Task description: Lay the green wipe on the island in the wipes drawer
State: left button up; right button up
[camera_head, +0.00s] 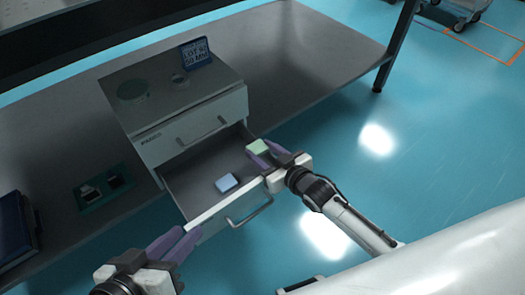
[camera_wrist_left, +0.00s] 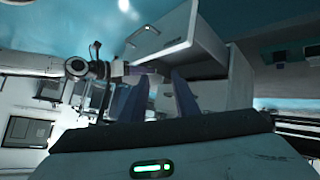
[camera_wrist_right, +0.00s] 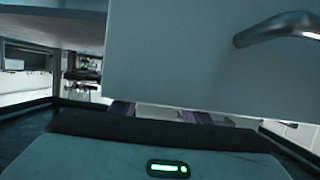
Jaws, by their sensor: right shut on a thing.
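The green wipe (camera_head: 258,146) is a small pale green block at the fingertips of my right gripper (camera_head: 262,152), which is shut on it. They are over the right side of the open lower drawer (camera_head: 191,172) in the head view. A light blue wipe (camera_head: 226,183) lies on the drawer floor near its front. In the right wrist view, the drawer front (camera_wrist_right: 180,55) hides the fingertips and the wipe. My left gripper (camera_head: 180,245) is empty, in front of the drawer's left front corner; its fingers stand apart in the left wrist view (camera_wrist_left: 155,95).
The grey cabinet (camera_head: 160,145) stands on a dark table (camera_head: 290,50), with a small sign (camera_head: 197,53) on top. A closed upper drawer (camera_head: 200,128) is above the open one. A dark green tray (camera_head: 105,190) with small items lies left of the cabinet.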

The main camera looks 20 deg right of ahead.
jog(key=shift+s+f, duration=0.15)
jog(key=shift+f, duration=0.25)
jog(key=o, duration=0.6)
jog(key=shift+c, duration=0.2)
jog(key=o, duration=0.5)
jog(key=shift+d+f, duration=0.1)
jog(key=shift+f, duration=0.1)
jog(key=shift+c, duration=0.2)
pick_arm(q)
jog(key=shift+r, duration=0.3)
pick_arm(e)
jog(key=shift+s+d, duration=0.1)
jog(key=shift+r, duration=0.25)
pick_arm(q)
jog(key=shift+s+a+f+g+y+p, duration=0.3)
jog(key=shift+a+f+p, duration=0.25)
jog(key=shift+p, duration=0.4)
jog(key=shift+s+a+f+g+y+p, duration=0.15)
jog(key=shift+a+f+y+p, duration=0.3)
jog(key=shift+f+p, duration=0.35)
jog(key=shift+s+a+f+g+y+p, duration=0.1)
jog(key=shift+a+f+g+y+p, duration=0.15)
jog(key=shift+a+f+p, duration=0.55)
pick_arm(e)
jog(key=r+v, duration=0.1)
jog(key=v, duration=1.1)
jog(key=shift+r, duration=0.2)
pick_arm(q)
jog(key=shift+d+r, duration=0.25)
jog(key=shift+r, duration=0.05)
